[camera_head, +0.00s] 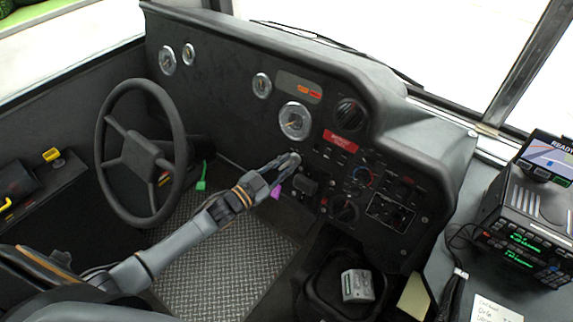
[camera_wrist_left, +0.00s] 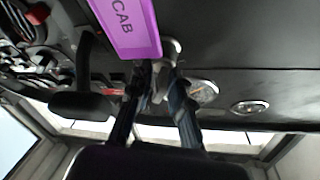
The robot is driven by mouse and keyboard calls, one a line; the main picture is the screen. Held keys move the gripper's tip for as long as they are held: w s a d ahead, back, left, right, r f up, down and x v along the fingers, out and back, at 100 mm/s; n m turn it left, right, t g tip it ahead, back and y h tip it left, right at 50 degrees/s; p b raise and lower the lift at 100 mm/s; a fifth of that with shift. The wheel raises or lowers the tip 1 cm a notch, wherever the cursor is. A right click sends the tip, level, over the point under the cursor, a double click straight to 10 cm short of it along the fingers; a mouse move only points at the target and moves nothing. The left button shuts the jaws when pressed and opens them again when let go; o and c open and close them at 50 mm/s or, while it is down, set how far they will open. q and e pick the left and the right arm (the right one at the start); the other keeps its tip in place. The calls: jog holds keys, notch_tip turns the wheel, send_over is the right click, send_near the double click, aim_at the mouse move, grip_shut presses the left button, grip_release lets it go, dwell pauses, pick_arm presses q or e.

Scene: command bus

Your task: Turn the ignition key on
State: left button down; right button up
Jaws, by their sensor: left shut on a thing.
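My left gripper (camera_head: 288,163) reaches the dashboard below the large round gauge. In the left wrist view its two fingers (camera_wrist_left: 160,78) are closed on the ignition key (camera_wrist_left: 172,48), which shows as a small silver piece at the panel. A purple tag reading "CAB" (camera_wrist_left: 128,25) hangs beside the fingers; it also shows in the head view (camera_head: 276,191), just under the gripper. In the head view the fingers cover the key and its lock, so I cannot tell how far the key is turned. My right gripper is in neither view.
The steering wheel (camera_head: 143,155) stands left of my left arm. A green tag (camera_head: 201,176) hangs near the column. Knobs and switches (camera_head: 344,209) lie right of the gripper. A radio unit (camera_head: 525,235) stands at the far right.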

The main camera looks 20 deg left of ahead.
pick_arm(q)
jog(key=shift+m+g+h, duration=0.4)
jog(key=shift+m, duration=0.8)
jog(key=c, duration=1.5)
grip_release()
jog(key=v, duration=1.2)
jog(key=shift+a, duration=0.1)
